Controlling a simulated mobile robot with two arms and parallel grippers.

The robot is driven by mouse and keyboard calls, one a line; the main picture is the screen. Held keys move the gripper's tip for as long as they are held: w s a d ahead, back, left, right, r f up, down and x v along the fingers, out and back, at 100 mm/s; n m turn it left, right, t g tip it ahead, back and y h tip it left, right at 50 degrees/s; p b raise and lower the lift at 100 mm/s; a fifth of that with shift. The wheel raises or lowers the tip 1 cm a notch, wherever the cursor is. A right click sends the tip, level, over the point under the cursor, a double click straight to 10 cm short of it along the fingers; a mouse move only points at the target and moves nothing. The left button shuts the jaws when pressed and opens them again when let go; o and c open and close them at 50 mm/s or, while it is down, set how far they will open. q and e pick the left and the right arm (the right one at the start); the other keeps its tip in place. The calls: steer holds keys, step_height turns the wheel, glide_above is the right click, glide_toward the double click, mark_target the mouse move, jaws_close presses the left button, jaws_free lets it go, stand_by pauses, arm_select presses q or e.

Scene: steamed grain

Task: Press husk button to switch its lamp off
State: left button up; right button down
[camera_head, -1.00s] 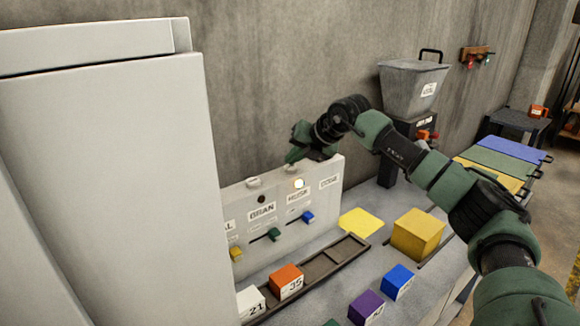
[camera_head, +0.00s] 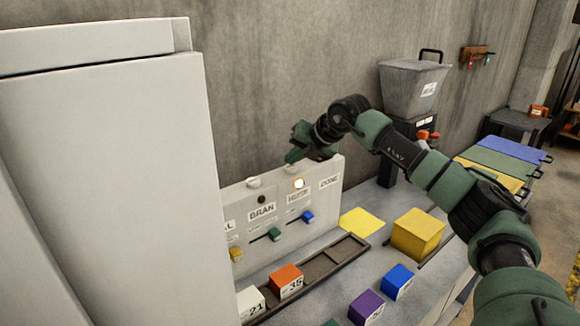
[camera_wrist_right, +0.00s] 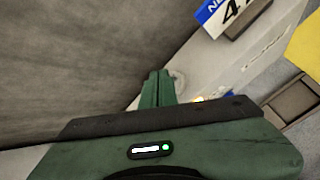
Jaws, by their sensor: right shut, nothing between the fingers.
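The pale control panel (camera_head: 237,195) stands against the back wall, with labels BRAN and HUSK on its face. The husk lamp (camera_head: 299,183) glows bright; its glow also shows in the wrist view (camera_wrist_right: 198,99). The bran lamp (camera_head: 262,199) is dark. My right gripper (camera_head: 291,157) is shut and empty at the panel's top edge, above the husk lamp. In the wrist view its closed fingers (camera_wrist_right: 156,88) are beside a round white button (camera_wrist_right: 178,80), seemingly the husk one. I cannot tell whether they touch it. My left gripper is out of view.
A white button (camera_head: 254,182) sits above BRAN. Coloured sliders, including a blue one (camera_head: 307,217), are on the panel face. A dark tray (camera_head: 322,266) with blocks lies in front. A tall white cabinet (camera_head: 110,170) fills the left. A grey hopper (camera_head: 410,88) stands right.

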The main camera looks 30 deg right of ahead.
mark_target(293, 168)
steer(key=shift+f, duration=0.15)
steer(key=shift+f+b, duration=0.3)
steer(key=shift+r+p, duration=0.3)
steer(key=shift+r, duration=0.15)
step_height(293, 168, up, 6)
steer(key=p, duration=0.4)
steer(key=shift+p, duration=0.35)
stand_by(0.5)
